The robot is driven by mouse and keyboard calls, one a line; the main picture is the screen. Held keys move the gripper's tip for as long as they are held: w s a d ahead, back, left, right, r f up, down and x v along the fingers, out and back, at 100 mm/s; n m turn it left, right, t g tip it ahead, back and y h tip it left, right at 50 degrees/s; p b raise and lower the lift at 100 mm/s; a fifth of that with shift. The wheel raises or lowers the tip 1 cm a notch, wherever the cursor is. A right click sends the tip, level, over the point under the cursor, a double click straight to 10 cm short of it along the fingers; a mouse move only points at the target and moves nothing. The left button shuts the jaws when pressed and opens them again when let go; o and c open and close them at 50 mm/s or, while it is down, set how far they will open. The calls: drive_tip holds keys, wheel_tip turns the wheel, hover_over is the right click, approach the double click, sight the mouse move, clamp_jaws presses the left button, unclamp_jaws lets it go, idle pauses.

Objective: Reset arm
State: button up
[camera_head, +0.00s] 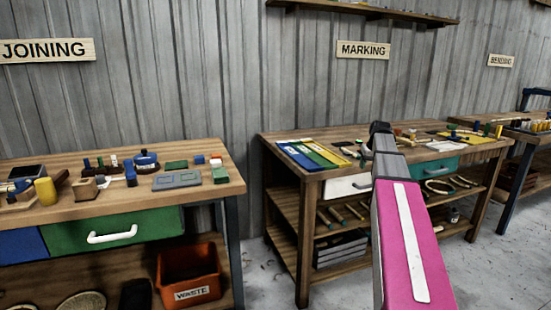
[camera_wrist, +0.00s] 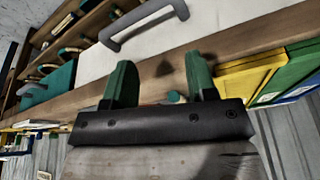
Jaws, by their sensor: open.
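My gripper (camera_wrist: 160,82) shows in the wrist view with its two green fingers spread apart and nothing between them. In the wrist view it is close to the wooden marking table's edge (camera_wrist: 230,45), near a pale drawer front with a grey handle (camera_wrist: 140,25). I cannot tell whether it touches the table. In the head view my arm reaches up from the bottom right toward the marking table (camera_head: 312,178), and the gripper's fingers are not clearly visible there.
The joining table (camera_head: 225,184) on the left holds small tools and blocks, with an orange waste bin (camera_head: 189,274) below. Yellow, green and blue flat pieces (camera_head: 313,153) lie on the marking table. A bending table (camera_head: 530,131) stands far right. Bare floor shows between the tables.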

drive_tip(key=s+a+f+g, duration=0.1)
drive_tip(key=s+a+f, duration=0.9)
drive_tip(key=s+f, duration=0.4)
drive_tip(key=s+a+f+g, duration=0.2)
drive_tip(key=s+a+f, duration=0.9)
drive_tip(key=s+f, duration=0.3)
wheel_tip(320, 180, down, 3)
drive_tip(key=shift+s+a+f+g, duration=0.2)
drive_tip(key=shift+a+g, duration=0.05)
drive_tip(key=shift+g, duration=0.05)
idle(0.7)
